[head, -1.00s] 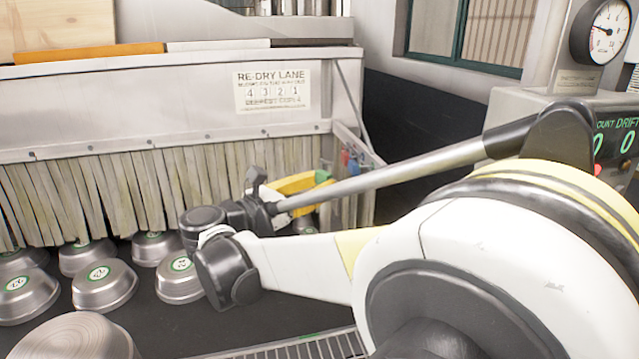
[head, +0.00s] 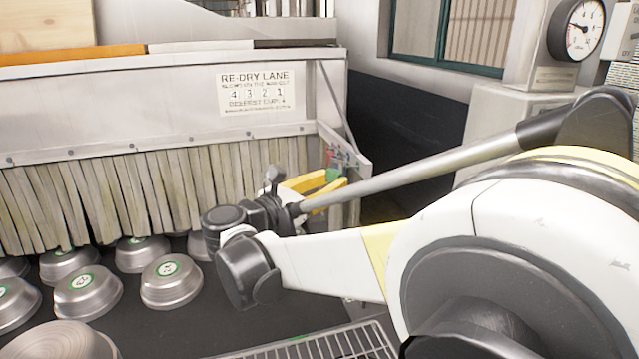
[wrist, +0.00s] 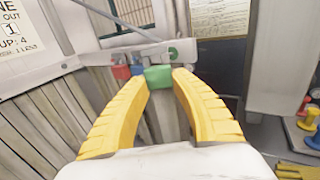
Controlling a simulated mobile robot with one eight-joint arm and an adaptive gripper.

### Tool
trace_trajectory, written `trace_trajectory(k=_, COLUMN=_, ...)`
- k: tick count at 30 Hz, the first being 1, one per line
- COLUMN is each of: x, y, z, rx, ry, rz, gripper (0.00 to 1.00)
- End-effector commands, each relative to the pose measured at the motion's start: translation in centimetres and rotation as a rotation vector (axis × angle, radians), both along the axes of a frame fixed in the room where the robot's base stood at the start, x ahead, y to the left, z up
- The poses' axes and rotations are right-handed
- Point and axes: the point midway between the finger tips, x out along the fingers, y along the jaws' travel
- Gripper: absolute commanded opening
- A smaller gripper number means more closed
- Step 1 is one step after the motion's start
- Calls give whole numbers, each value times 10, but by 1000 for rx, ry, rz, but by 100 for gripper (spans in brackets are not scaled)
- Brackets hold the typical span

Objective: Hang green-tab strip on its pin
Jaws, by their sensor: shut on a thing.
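My gripper (wrist: 160,78) has yellow fingers and is shut on the green tab (wrist: 158,75) of a strip. The grey strip (wrist: 168,115) hangs down between the fingers, its lower end hidden by the gripper's body. In the head view the green tab (head: 333,177) shows at the right of the yellow fingers (head: 305,184), close to the lane's right end. A pale rail (wrist: 130,52) with a green round mark (wrist: 172,53) lies just beyond the tab. Its pin cannot be made out. Red (wrist: 121,72) and blue (wrist: 137,68) tabs hang left of the green one.
The hood (head: 150,95) carries a curtain of grey strips (head: 120,190) at left. Several upturned metal pans (head: 88,296) stand on the dark belt beneath. A wire grate (head: 330,345) lies in front. A dark wall (head: 405,125) stands behind the rail.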

Motion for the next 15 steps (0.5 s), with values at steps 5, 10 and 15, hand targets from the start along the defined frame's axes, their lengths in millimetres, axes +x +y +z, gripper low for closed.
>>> trace_trajectory(k=5, x=3, y=-12, z=-1, rx=0, ry=0, rz=0, gripper=0)
trace_trajectory(k=10, x=6, y=-23, z=-2, rx=0, ry=0, rz=-1, gripper=0)
trace_trajectory(k=15, x=8, y=-31, z=-4, rx=0, ry=0, rz=0, gripper=0)
